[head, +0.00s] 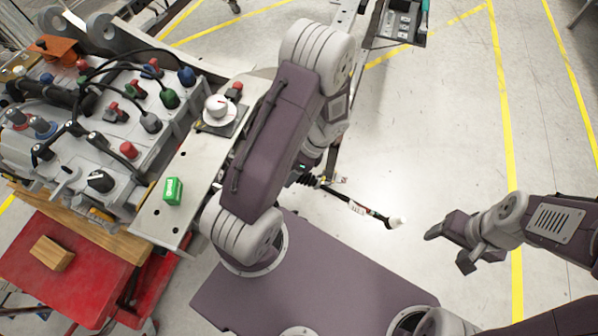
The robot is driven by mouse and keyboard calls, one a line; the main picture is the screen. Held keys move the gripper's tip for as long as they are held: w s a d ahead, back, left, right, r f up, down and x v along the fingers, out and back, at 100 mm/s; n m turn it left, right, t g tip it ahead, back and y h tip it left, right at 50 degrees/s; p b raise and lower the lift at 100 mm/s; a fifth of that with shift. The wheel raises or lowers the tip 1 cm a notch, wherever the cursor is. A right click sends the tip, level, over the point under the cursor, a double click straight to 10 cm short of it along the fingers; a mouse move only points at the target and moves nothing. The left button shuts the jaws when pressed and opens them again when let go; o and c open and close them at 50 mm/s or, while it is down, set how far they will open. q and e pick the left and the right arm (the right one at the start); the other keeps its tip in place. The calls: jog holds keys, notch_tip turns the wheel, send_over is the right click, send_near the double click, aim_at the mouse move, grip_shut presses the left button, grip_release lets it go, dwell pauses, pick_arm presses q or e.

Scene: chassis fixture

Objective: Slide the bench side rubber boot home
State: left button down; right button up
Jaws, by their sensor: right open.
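A black ribbed rubber boot (309,181) shows just right of my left forearm, on a dark cable (350,201) that slants down to the right to a pale end piece (396,222). The cable has a white and red label. Part of the boot's left side runs behind my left arm, so how it sits there is hidden. My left gripper (309,165) is at the wrist just above the boot; its fingers are mostly hidden, and I cannot tell whether they touch it. My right gripper (449,249) is open and empty, right of the cable's pale end and apart from it.
A chassis fixture (146,218) with many coloured connectors and cables fills the left. A green block (173,191) and a white round knob (217,106) sit on its plate. A red cart (75,275) holds a wooden block (52,253). The floor at right is clear.

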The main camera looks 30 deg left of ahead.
pick_arm(q)
jog(key=shift+a+r, duration=0.1)
jog(key=shift+c, duration=2.2)
grip_release()
jog(key=p+v, duration=0.2)
jog(key=v, duration=0.6)
jog(key=shift+r, duration=0.15)
jog(key=shift+w+r, duration=0.1)
jog(key=shift+r, duration=0.25)
